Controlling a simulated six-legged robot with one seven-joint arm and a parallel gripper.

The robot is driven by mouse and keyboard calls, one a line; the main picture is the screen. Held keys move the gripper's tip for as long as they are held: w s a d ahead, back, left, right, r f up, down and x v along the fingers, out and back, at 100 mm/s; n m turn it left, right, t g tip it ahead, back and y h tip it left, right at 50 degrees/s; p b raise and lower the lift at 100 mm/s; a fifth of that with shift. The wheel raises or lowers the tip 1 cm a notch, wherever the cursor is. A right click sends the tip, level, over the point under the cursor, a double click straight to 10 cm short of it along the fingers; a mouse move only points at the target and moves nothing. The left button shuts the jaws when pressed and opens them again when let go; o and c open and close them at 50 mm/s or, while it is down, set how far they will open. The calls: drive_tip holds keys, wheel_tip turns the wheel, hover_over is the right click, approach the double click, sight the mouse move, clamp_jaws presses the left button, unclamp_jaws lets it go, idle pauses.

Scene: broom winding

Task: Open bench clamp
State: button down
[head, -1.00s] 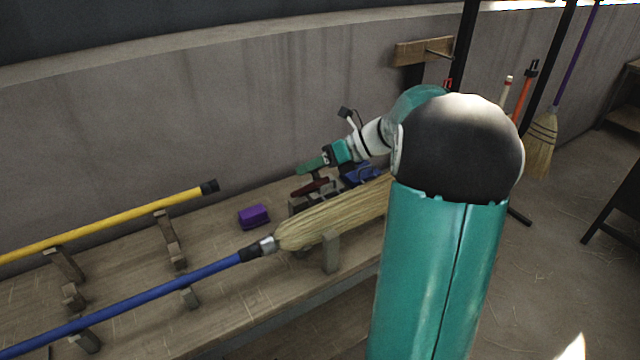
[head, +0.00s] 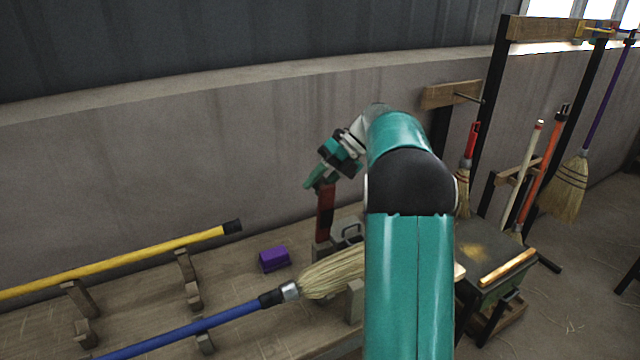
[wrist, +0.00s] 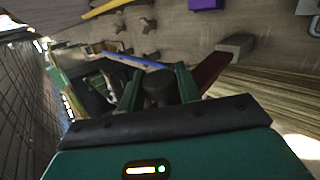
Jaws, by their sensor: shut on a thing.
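The bench clamp has a red lever (head: 325,212) that stands nearly upright above its grey metal base (head: 347,236) on the bench. In the wrist view, the red lever (wrist: 211,72) runs off to the right of the fingers. My gripper (head: 318,182) is at the top end of the lever. In the wrist view, my gripper (wrist: 158,84) has its two green fingers on either side of a dark round grip, shut on the clamp lever. The straw broom head (head: 335,273), with a blue handle (head: 200,328), lies beside the clamp. My arm hides part of the bristles.
A purple block (head: 273,260) sits on the bench left of the clamp. A yellow pole (head: 120,262) rests on wooden supports farther left. A rack with hanging brooms (head: 568,180) and a low table (head: 500,250) stand at the right. The wall is close behind.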

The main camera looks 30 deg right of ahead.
drive_tip(key=shift+w, duration=0.2)
drive_tip(key=shift+s, duration=0.1)
drive_tip(key=c, duration=1)
unclamp_jaws()
drive_tip(key=shift+c, duration=0.2)
drive_tip(key=v, duration=1.3)
drive_tip(key=shift+d+r, duration=0.2)
drive_tip(key=shift+d, duration=0.15)
